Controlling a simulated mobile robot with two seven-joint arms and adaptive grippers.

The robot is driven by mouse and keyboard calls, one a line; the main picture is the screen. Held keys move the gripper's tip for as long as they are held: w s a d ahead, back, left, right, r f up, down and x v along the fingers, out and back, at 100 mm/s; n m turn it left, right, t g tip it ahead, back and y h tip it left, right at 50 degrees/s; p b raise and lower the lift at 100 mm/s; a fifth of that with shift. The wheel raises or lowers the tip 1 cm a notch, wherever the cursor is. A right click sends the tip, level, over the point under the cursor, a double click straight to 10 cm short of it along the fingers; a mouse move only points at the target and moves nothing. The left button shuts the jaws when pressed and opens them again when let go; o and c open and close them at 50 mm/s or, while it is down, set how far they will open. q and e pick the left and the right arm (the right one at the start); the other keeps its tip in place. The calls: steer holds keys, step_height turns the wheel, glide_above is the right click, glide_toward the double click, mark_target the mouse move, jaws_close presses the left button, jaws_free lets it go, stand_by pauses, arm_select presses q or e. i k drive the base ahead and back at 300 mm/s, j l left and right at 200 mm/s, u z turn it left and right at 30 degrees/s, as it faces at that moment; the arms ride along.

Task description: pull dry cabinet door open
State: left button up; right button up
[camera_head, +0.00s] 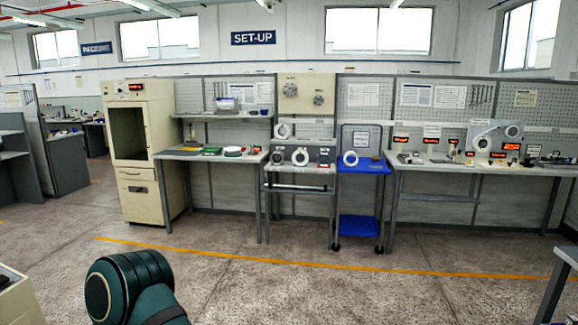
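The dry cabinet (160,118) is the tall cream cabinet at the left of the back row. A small red-lit display (135,87) is at its top. Below it is a large dark framed window or opening (127,132); I cannot tell whether a glass door covers it. A lower front panel (139,201) with a small dark handle looks closed. A teal and black part of my own arm shows at the bottom left, well in front of the cabinet. Neither of my grippers is in view.
A grey workbench (210,154) stands right of the cabinet, then a blue cart (359,229) and a long bench (470,167). A dark partition desk (66,164) is at the left. The concrete floor (250,275) with an orange line is open between me and the cabinet.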

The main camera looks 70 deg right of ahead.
mark_target(143, 105)
steer(key=i+l+z, duration=0.1)
steer(key=l+z, duration=0.15)
steer(key=l, duration=0.15)
steer(key=i+l+z, duration=0.1)
steer(key=l+z, duration=0.15)
steer(key=l, duration=0.15)
steer(key=i+l+z, duration=0.25)
steer(key=l+z, duration=0.25)
steer(key=l, duration=0.2)
steer(key=i+l+z, duration=0.3)
steer(key=z, duration=0.2)
steer(key=i+l+z, duration=0.35)
steer(key=z, duration=0.15)
steer(key=i+l+z, duration=0.15)
steer(key=i+z, duration=0.15)
steer(key=i, duration=0.35)
steer(key=i+z, duration=0.3)
steer(key=i, duration=0.35)
steer(key=i+l, duration=0.1)
steer(key=i, duration=1.35)
steer(key=i+l+u, duration=0.1)
steer(key=i+u, duration=0.25)
steer(key=i, duration=0.2)
steer(key=i+l+u, duration=0.3)
steer(key=i, duration=0.25)
steer(key=i+l+u, duration=0.35)
steer(key=i, duration=0.2)
